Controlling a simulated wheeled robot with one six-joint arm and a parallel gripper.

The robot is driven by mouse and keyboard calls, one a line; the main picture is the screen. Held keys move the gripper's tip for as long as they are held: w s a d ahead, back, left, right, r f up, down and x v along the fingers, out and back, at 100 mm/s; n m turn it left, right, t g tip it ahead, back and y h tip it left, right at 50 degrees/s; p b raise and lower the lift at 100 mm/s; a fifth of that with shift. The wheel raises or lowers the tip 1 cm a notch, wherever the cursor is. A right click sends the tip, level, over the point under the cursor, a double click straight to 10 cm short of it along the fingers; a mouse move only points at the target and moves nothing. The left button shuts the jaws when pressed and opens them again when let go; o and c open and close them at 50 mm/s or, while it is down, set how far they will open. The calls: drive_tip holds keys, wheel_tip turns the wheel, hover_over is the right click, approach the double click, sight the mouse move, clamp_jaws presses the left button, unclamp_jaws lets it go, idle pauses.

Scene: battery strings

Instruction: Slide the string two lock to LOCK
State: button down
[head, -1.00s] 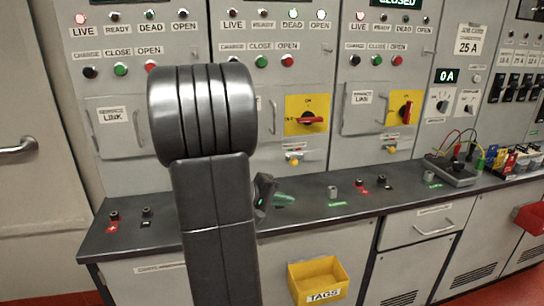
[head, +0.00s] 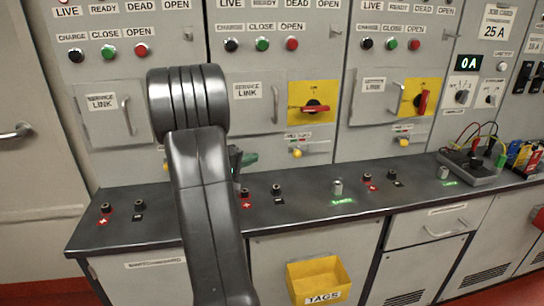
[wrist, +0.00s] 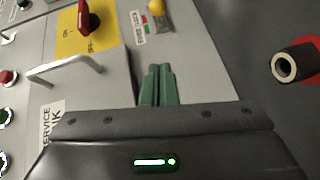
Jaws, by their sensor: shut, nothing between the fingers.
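The string two lock (head: 297,153) is a small yellow knob low on the middle cabinet, under a label strip with red and green parts. The knob also shows at the top of the wrist view (wrist: 157,10). Above it is a yellow panel (head: 325,88) with a red rotary handle (head: 314,108) lying level. My gripper (head: 248,158) is left of the knob and apart from it, in front of the middle cabinet's lower left. In the wrist view its green fingertips (wrist: 157,84) are together and empty. My arm hides part of the left cabinet.
The dark bench (head: 300,208) runs below the cabinets, with terminal posts and a grey knob (head: 338,188) standing on it. The service link door (head: 247,105) has a projecting handle (head: 275,104). A yellow TAGS bin (head: 318,280) hangs under the bench.

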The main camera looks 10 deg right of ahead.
sight(295, 153)
drive_tip(key=x, duration=0.3)
drive_tip(key=s+p+x, duration=0.1)
drive_tip(key=x, duration=0.3)
drive_tip(key=d+p+x, duration=0.1)
drive_tip(key=x, duration=0.3)
drive_tip(key=shift+s+d, duration=0.1)
drive_tip(key=shift+d, duration=0.15)
drive_tip(key=shift+s+d+f+p, duration=0.1)
drive_tip(key=shift+d+f+p, duration=0.2)
drive_tip(key=shift+d, duration=0.35)
drive_tip(key=shift+d+f+b, duration=0.2)
drive_tip(key=shift+d+b, duration=0.35)
drive_tip(key=shift+b, duration=0.3)
drive_tip(key=shift+d+b, duration=0.75)
drive_tip(key=shift+b, duration=0.2)
drive_tip(key=shift+d+r+b, duration=0.15)
drive_tip(key=shift+d+b, duration=0.25)
drive_tip(key=shift+r, duration=0.15)
